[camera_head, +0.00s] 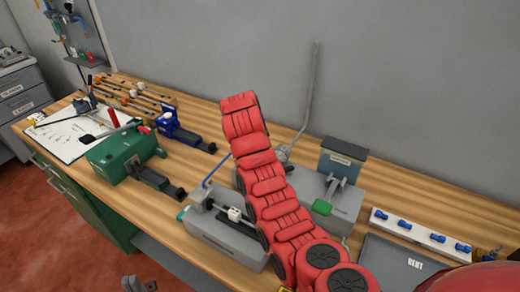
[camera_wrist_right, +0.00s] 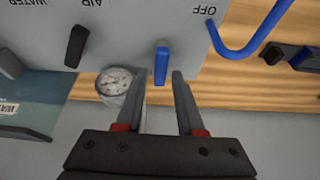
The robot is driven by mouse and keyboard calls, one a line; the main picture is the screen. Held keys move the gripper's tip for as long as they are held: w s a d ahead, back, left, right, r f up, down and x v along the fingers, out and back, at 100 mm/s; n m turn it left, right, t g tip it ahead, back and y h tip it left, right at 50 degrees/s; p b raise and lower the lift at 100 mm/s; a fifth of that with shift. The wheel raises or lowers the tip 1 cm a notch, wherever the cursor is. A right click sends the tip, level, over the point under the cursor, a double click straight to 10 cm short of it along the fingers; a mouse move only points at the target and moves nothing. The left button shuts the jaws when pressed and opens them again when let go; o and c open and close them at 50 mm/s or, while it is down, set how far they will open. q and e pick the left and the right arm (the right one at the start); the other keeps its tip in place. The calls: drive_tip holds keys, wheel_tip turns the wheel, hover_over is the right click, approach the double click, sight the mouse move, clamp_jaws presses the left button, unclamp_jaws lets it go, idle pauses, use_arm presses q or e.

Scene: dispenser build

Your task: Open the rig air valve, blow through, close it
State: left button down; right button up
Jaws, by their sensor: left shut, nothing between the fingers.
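The grey rig plate (camera_wrist_right: 130,15) fills the top of the right wrist view, with upside-down labels AIR, WATER and OFF. A blue lever (camera_wrist_right: 161,64) stands between the AIR and OFF labels. My right gripper (camera_wrist_right: 160,78) is open, its two fingertips just short of the blue lever and roughly on either side of its line; I cannot tell if they touch it. A round gauge (camera_wrist_right: 115,82) is beside the left finger. In the head view my red right arm hides its gripper and part of the grey rig (camera_head: 222,235). My left gripper (camera_head: 140,284) is shut and empty at the bottom edge.
A black lever (camera_wrist_right: 75,46) and a bent blue tube (camera_wrist_right: 250,38) flank the blue lever. A dark box (camera_head: 343,155) stands right of my arm. A green machine (camera_head: 118,152) is at left, and a white rail with blue fittings (camera_head: 420,232) is at right.

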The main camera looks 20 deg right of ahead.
drive_tip(key=shift+o, duration=0.6)
drive_tip(key=p+v, duration=0.6)
drive_tip(key=p, duration=0.1)
drive_tip(key=shift+d+r+p, duration=0.15)
drive_tip(key=shift+p, duration=0.2)
drive_tip(key=p+v, duration=0.6)
drive_tip(key=v, duration=0.5)
drive_tip(key=shift+s, duration=0.1)
